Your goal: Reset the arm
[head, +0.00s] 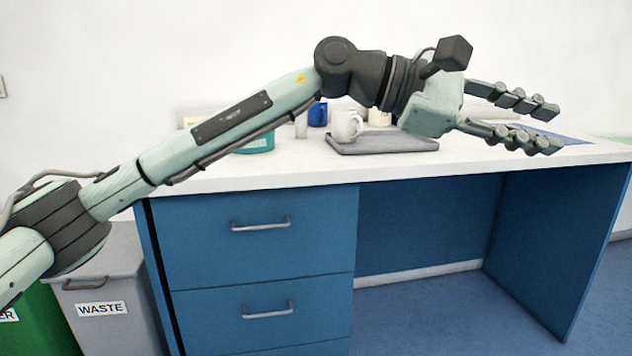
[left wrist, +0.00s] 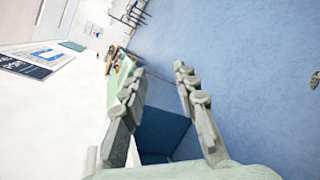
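My left arm (head: 215,130) reaches across the head view from the lower left, above the desk. Its left gripper (head: 560,127) is at the upper right, over the right part of the desktop. The two fingers are spread apart with nothing between them. In the left wrist view the fingers of the left gripper (left wrist: 160,75) are also apart, with the blue floor and a blue panel beyond. My right gripper does not show in either view.
A desk with a white top (head: 260,176) and blue drawers (head: 257,235) stands below the arm. A white mug (head: 346,125) is at a grey tray (head: 385,146). A blue mug (head: 318,114) stands behind. A grey waste bin (head: 105,283) and a green bin (head: 45,325) stand left.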

